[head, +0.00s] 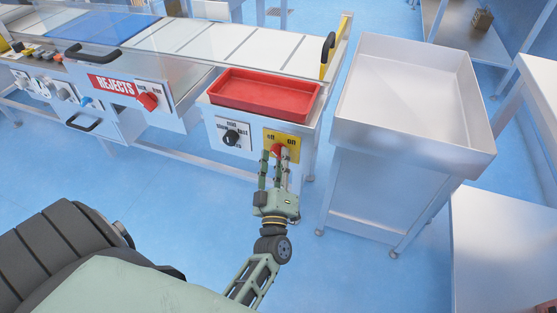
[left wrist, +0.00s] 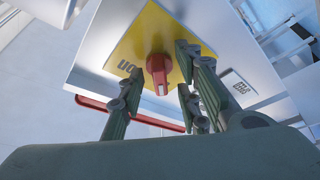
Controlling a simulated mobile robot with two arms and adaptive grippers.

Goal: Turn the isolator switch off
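The isolator switch is a red knob (head: 277,150) on a yellow plate (head: 292,143) on the front of the metal housing. The plate reads "off" on the left and "on" on the right. In the left wrist view the red knob (left wrist: 157,70) shows upside down with a pale line on its grip; which word it points at is not clear. My left gripper (head: 274,157) is in front of the plate. Its green fingers are spread on both sides of the knob, with visible gaps, and hold nothing. The fingers partly hide the knob in the head view. My right gripper is not in view.
A black selector knob (head: 231,137) sits left of the yellow plate. A red tray (head: 262,103) rests above it. Further left are a red knob (head: 147,101) by the REJECTS sign and a conveyor (head: 210,42). A metal bin (head: 400,142) stands to the right.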

